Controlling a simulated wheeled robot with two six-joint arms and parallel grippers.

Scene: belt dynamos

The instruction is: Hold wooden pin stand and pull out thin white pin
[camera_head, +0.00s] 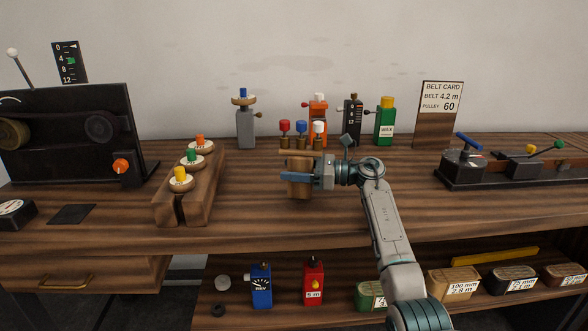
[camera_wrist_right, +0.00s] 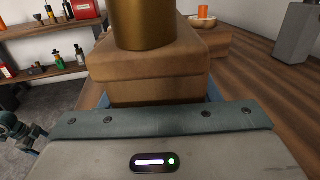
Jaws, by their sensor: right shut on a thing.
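The wooden pin stand (camera_head: 299,187) is a small light-brown block on the bench top, in the middle of the head view. Pins with brass bodies rise at its top, one with a red cap (camera_head: 285,126), one with a blue cap (camera_head: 302,126) and the white pin (camera_head: 319,127) at the right. My right gripper (camera_head: 298,176) is shut on the stand from the right. In the right wrist view the stand (camera_wrist_right: 150,68) fills the space ahead of the gripper, with a thick brass cylinder (camera_wrist_right: 143,22) on top, its upper end cut off. My left gripper does not show.
A wooden block with yellow, green and orange knobs (camera_head: 190,200) stands to the left. Behind the stand are grey (camera_head: 246,128), orange, black and green (camera_head: 385,124) bottle-like items. A black lever unit (camera_head: 480,172) is at the right. The bench front is fairly clear.

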